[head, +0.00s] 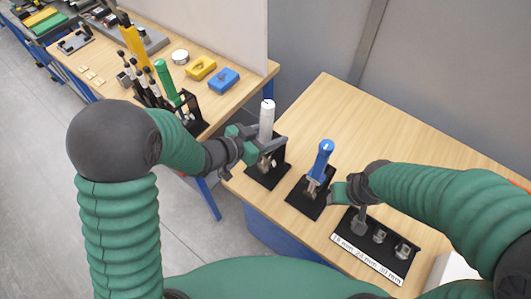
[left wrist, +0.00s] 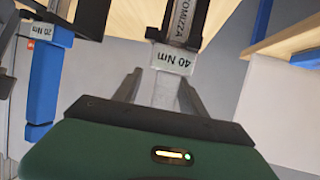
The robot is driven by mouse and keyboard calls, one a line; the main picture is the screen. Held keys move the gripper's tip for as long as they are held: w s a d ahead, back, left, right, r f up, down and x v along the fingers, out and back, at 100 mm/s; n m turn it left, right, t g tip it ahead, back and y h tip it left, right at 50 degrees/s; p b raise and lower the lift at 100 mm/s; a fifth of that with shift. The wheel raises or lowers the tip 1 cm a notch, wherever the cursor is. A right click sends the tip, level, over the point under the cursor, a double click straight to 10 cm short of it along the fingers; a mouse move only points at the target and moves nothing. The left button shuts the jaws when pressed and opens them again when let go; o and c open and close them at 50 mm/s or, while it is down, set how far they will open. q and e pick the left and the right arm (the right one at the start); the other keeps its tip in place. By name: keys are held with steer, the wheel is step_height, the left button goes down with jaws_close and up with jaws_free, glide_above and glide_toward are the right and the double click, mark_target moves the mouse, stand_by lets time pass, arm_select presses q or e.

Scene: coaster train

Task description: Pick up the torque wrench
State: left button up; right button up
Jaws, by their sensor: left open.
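A torque wrench with a white handle (head: 266,120) stands upright in a black holder on the near table. In the left wrist view its label (left wrist: 172,59) reads 40 Nm. My left gripper (head: 262,146) is open, with its fingers on either side of this wrench; whether they touch it is unclear. A blue-handled torque wrench (head: 322,157) stands in a second holder to the right; its label in the left wrist view (left wrist: 43,80) reads 20 Nm. My right gripper (head: 347,193) is beside the blue wrench, above the sockets; its jaws are not clear.
A black socket tray (head: 393,262) with small metal sockets lies at the near table's front. The back table holds a green-handled tool (head: 165,80), a yellow block (head: 200,68) and a blue block (head: 224,80). The near table's back half (head: 390,135) is clear.

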arm_select(q)
steer(key=shift+w+a+f, duration=0.15)
steer(key=shift+w+a, duration=0.05)
steer(key=shift+w, duration=0.05)
steer(key=shift+c, duration=0.9)
steer(key=shift+s, duration=0.1)
jaws_close()
steer(key=shift+d, duration=0.15)
